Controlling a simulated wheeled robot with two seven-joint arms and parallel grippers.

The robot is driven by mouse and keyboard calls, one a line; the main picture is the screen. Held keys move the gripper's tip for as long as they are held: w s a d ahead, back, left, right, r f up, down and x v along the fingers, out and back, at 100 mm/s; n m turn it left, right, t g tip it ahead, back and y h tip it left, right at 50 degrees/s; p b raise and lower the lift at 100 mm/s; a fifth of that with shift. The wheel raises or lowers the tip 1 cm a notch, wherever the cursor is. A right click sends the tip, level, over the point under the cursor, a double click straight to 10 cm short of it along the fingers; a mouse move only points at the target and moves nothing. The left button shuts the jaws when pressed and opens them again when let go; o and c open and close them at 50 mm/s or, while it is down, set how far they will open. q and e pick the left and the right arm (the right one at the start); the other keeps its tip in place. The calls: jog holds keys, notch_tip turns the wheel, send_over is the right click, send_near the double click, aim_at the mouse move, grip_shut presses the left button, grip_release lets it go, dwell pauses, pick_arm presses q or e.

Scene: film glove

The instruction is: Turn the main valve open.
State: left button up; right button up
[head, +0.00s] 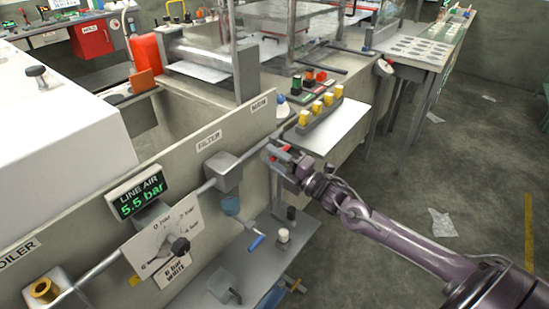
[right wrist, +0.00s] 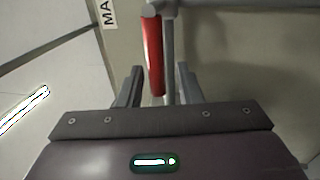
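The main valve's red lever (right wrist: 153,55) hangs below a grey pipe in the right wrist view, near a partly visible label that begins "MA". In the head view the "MAIN" label (head: 259,104) is on the panel's far end, and a little red shows at my gripper. My right gripper (head: 279,155) is at the pipe's end there, hiding most of the valve. In the right wrist view its fingers (right wrist: 160,88) are apart, with the lever reaching down toward the gap between them. I cannot tell if they touch it. My left gripper is not in view.
A grey pipe runs along the panel through a filter block (head: 224,172). A display (head: 139,194) reads "LINE AIR 5.5 bar". Below the pipe is a blue-handled part (head: 256,242). A strip with yellow pieces (head: 315,112) stands behind my gripper. Open floor lies at the right.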

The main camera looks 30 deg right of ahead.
jog(key=v, duration=0.8)
dwell(0.6)
